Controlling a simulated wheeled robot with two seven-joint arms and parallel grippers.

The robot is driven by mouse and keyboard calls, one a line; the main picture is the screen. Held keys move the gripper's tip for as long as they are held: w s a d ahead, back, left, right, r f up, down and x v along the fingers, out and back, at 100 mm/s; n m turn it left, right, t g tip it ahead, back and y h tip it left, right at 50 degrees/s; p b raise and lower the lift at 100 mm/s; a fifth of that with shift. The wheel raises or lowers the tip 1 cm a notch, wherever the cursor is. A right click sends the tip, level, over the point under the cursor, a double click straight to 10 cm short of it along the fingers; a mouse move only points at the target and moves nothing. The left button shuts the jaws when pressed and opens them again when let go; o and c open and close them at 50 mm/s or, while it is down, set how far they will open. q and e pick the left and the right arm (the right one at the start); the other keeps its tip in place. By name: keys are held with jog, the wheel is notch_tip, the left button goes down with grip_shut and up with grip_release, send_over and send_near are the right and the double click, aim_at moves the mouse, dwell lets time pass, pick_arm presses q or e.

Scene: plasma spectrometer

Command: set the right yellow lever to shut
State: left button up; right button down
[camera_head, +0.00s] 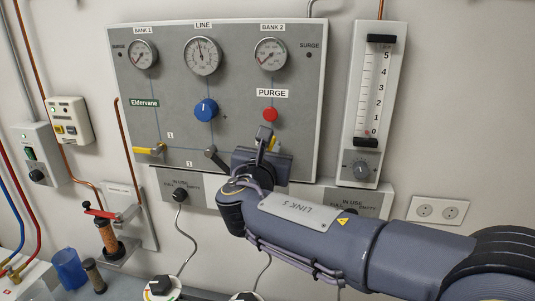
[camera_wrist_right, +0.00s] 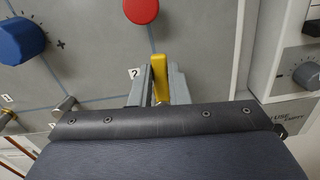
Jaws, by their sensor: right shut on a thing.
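The right yellow lever (camera_wrist_right: 159,78) stands roughly upright in the right wrist view, below the red knob and beside the label 2. My right gripper (camera_wrist_right: 160,92) is shut on it, with one grey finger on each side. The left yellow lever (camera_head: 147,151) lies about level at the panel's lower left. My left gripper is not in view.
The grey panel (camera_head: 135,95) carries three gauges, a blue knob (camera_head: 206,110) and a red PURGE knob (camera_head: 270,115). A flow meter (camera_head: 372,100) stands to the right.

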jog(key=d+m+b, duration=0.1)
jog(key=m+b, duration=0.1)
jog(key=b, duration=0.1)
jog(key=f+m+b, duration=0.1)
jog(key=m+b, duration=0.1)
jog(key=b, duration=0.1)
jog(key=d+f+m+b, duration=0.1)
jog(key=m+b, duration=0.2)
jog(key=b, duration=0.1)
jog(key=shift+s+d, duration=0.25)
jog(key=shift+d, duration=0.1)
jog(key=shift+s+d+f+m+b, duration=0.1)
jog(key=shift+d+f+m+b, duration=0.3)
jog(key=shift+m+b, duration=1.4)
jog(key=shift+d+f+m+b, duration=0.15)
jog(key=shift+f+m+b, duration=0.5)
jog(key=shift+m+b, duration=1.15)
jog(key=shift+s+d+f+m+b, duration=0.1)
jog(key=shift+d+f+m+b, duration=0.3)
jog(key=shift+m+b, duration=1.4)
jog(key=shift+a+f+n+b, duration=0.15)
jog(key=shift+n+b, duration=0.25)
jog(key=c, duration=1.4)
grip_release()
